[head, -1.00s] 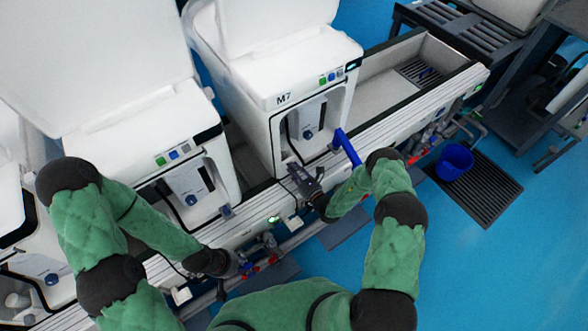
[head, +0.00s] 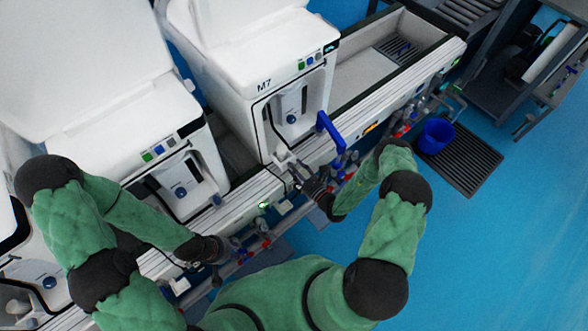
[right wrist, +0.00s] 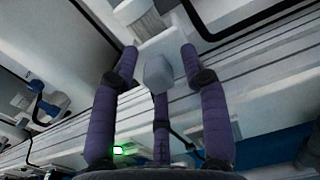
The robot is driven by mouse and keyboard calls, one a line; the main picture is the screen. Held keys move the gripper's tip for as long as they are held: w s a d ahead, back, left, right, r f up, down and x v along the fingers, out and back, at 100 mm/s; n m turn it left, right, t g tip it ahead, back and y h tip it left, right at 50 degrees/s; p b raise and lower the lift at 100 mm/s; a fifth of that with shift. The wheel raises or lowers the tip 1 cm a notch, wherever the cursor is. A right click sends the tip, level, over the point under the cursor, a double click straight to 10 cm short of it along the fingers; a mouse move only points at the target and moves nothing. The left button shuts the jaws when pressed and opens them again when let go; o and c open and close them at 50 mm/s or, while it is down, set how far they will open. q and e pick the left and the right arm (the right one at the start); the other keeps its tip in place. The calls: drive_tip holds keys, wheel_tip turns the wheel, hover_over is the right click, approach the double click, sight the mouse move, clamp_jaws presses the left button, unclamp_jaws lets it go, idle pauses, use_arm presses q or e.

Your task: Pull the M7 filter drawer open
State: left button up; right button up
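The white M7 unit (head: 254,105) stands at upper middle in the head view, with its label on the top front edge. A small pale part (head: 283,156) sits low on its front; I cannot tell whether it is the filter drawer's handle. My right gripper (head: 296,168) is just in front of it. In the right wrist view the right gripper's fingers (right wrist: 158,55) are spread, with a pale grey block (right wrist: 158,73) showing between them, and no clear grip on it. My left gripper (head: 228,246) hangs by the bench's front rail at lower left; its fingers are too small to read.
A blue handle (head: 331,132) sticks out right of the M7 front, close to my right gripper. Pipes and valves (head: 405,122) run along the bench's front. Another white unit (head: 130,125) stands at left. A blue bucket (head: 437,135) stands on a floor grate; the floor at right is clear.

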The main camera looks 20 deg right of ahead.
drive_tip(key=shift+s+f, duration=0.1)
drive_tip(key=v, duration=1.2)
drive_tip(key=shift+a, duration=0.15)
idle(0.4)
